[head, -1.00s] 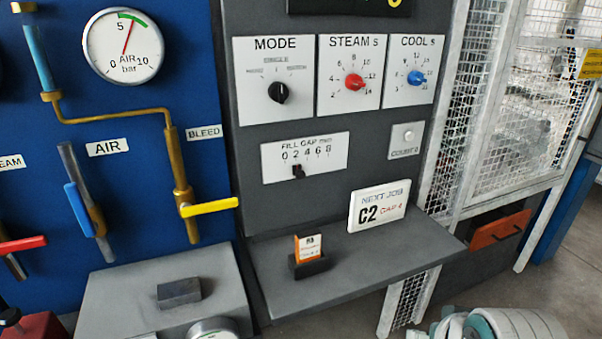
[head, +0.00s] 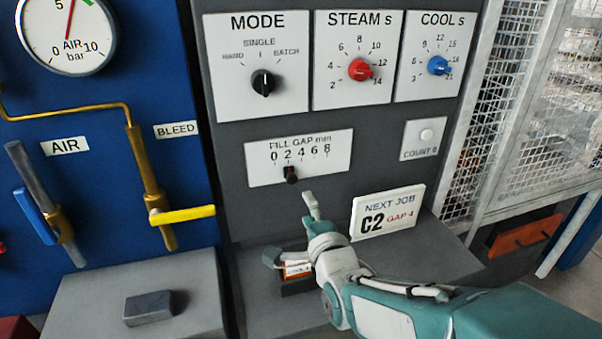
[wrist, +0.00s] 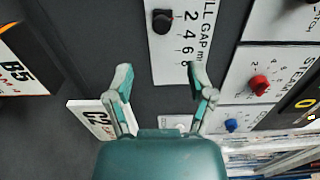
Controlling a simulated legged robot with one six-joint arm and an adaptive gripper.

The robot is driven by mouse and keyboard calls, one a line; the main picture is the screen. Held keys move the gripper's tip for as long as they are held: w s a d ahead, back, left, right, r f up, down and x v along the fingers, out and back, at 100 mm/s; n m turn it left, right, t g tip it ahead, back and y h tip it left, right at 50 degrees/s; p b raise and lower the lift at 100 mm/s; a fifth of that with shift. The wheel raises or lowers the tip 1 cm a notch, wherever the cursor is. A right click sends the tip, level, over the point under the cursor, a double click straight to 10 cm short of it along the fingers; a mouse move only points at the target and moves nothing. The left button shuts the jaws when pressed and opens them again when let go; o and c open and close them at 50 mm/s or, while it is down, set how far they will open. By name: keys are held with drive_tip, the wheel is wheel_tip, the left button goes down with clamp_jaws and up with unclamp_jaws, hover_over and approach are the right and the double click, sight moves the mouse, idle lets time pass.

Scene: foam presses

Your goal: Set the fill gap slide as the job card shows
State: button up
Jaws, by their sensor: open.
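The fill gap slide has a small dark knob (head: 290,174) on a white plate (head: 340,160) marked 0 to 8 mm. The knob stands at the 2 mark, and it also shows beside the 2 in the wrist view (wrist: 161,21). The job card (head: 387,211) reads NEXT JOB, C2, GAP 4. My gripper (head: 289,226) is just below the plate, in front of the panel. In the wrist view my gripper (wrist: 162,82) is open and empty, with its fingers apart and the knob beyond them.
The MODE (head: 263,82), STEAM (head: 360,69) and COOL (head: 439,65) dials sit above the slide. The COUNT button plate (head: 424,138) is to its right. An orange card (wrist: 18,62) marked B5 shows at the wrist view's left. A yellow BLEED lever (head: 182,215) sticks out at left.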

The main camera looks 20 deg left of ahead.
sight(292, 181)
drive_tip(key=x, duration=1)
drive_tip(key=shift+w+a, duration=0.3)
clamp_jaws()
